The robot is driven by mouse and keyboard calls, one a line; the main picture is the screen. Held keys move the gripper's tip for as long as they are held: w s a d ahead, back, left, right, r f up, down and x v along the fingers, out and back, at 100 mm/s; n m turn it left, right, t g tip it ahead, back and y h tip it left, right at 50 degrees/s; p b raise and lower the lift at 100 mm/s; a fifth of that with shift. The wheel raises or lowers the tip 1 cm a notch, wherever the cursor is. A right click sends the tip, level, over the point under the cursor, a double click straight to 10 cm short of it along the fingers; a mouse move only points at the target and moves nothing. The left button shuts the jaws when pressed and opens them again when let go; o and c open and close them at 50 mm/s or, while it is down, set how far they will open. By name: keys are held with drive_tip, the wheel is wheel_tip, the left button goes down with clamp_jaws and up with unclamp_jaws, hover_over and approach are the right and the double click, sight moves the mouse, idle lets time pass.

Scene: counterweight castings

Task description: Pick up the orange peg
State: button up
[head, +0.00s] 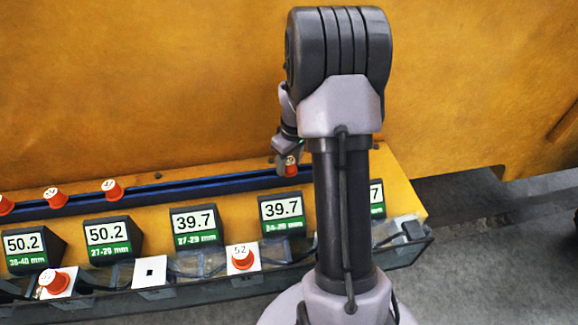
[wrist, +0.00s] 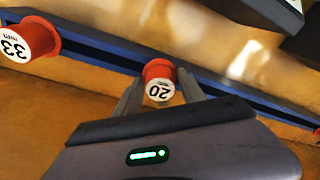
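An orange-red peg with a white cap marked 20 (wrist: 159,82) sits at the blue slotted rail, between the two fingers of my gripper (wrist: 160,92) in the wrist view. The fingers lie close along both its sides; I cannot tell whether they press on it. In the head view this peg (head: 291,167) shows just under my gripper (head: 286,150), whose fingers are partly hidden. Similar orange-red pegs stand along the rail: one marked 33 (wrist: 28,40) in the wrist view, and others at the left (head: 112,190), (head: 55,198) in the head view.
A row of black display boxes reading 50.2 (head: 107,233) and 39.7 (head: 195,222) stands in front of the rail (head: 170,188). Two more pegs sit on white squares in the front tray (head: 243,257), (head: 54,281). A large yellow casting (head: 140,80) rises behind.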

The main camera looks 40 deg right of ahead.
sight(288, 161)
wheel_tip(288, 161, up, 10)
drive_tip(key=p, duration=0.3)
drive_tip(key=shift+a, duration=0.15)
